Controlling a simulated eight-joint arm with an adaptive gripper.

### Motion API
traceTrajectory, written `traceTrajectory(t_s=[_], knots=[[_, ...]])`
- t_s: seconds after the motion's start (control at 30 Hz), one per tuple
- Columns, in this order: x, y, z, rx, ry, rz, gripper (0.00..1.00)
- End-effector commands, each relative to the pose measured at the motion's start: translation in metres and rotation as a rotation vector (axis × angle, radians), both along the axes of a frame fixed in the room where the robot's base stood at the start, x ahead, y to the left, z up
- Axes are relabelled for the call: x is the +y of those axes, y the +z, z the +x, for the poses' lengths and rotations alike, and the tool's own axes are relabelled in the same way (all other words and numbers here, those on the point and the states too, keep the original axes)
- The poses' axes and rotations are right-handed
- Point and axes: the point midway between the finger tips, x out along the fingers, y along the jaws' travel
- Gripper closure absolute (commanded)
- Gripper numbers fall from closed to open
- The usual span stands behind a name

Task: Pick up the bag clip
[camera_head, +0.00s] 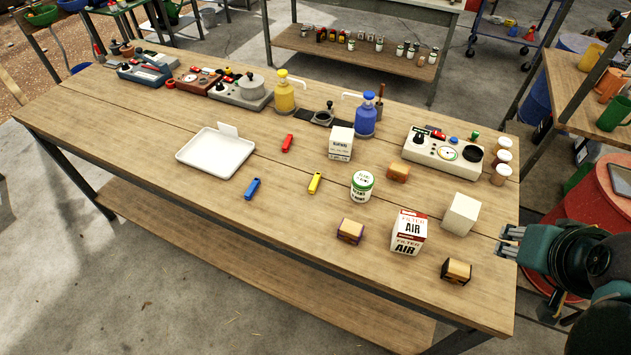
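Three small, narrow pieces that look like bag clips lie on the wooden workbench (113,152). The red clip (287,143) is right of the white tray. The blue clip (252,188) lies in front of the tray's right end. The yellow clip (315,183) lies to the right of the blue one. My gripper (506,242) is at the right end of the bench, far right of all three clips. Its two fingers point left and stand apart, with nothing visible between them.
Near the clips stand the white tray (200,168), a white-and-green jar (361,187) and a small white box (341,143). An air filter box (408,232), a white block (461,213) and small brown blocks (350,231) stand between clips and gripper. The bench's front left is clear.

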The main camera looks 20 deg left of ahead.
Motion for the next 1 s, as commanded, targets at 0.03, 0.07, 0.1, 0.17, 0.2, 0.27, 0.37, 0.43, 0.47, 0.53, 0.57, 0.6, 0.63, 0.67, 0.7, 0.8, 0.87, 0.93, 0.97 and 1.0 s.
traceTrajectory(t_s=[0.03, 0.07, 0.1, 0.17, 0.2, 0.27, 0.37, 0.43, 0.47, 0.53, 0.57, 0.6, 0.63, 0.67, 0.7, 0.8, 0.87, 0.93, 0.97, 1.0], knots=[[0.0, 0.0, 0.0, 0.0, 0.0, 0.0, 0.72], [0.001, 0.0, 0.0, 0.001, 0.001, 0.001, 0.72], [0.001, 0.001, 0.001, 0.002, 0.001, 0.001, 0.72], [0.002, 0.002, 0.002, 0.004, 0.002, 0.002, 0.72], [0.004, 0.003, 0.003, 0.007, 0.004, 0.003, 0.72], [0.006, 0.005, 0.006, 0.011, 0.006, 0.007, 0.72], [0.013, 0.009, 0.013, 0.023, 0.012, 0.013, 0.72], [0.019, 0.013, 0.018, 0.036, 0.015, 0.02, 0.72], [0.022, 0.014, 0.021, 0.041, 0.017, 0.022, 0.72], [0.029, 0.018, 0.028, 0.054, 0.023, 0.028, 0.72], [0.033, 0.02, 0.031, 0.061, 0.025, 0.031, 0.72], [0.038, 0.022, 0.035, 0.07, 0.028, 0.035, 0.72], [0.041, 0.023, 0.038, 0.077, 0.029, 0.038, 0.72], [0.045, 0.025, 0.042, 0.083, 0.032, 0.041, 0.72], [0.05, 0.026, 0.045, 0.092, 0.035, 0.044, 0.72], [0.063, 0.03, 0.055, 0.114, 0.041, 0.052, 0.72], [0.071, 0.032, 0.061, 0.127, 0.045, 0.056, 0.72], [0.081, 0.033, 0.068, 0.143, 0.049, 0.061, 0.72], [0.085, 0.034, 0.071, 0.15, 0.051, 0.063, 0.72], [0.091, 0.035, 0.075, 0.159, 0.053, 0.065, 0.72]])
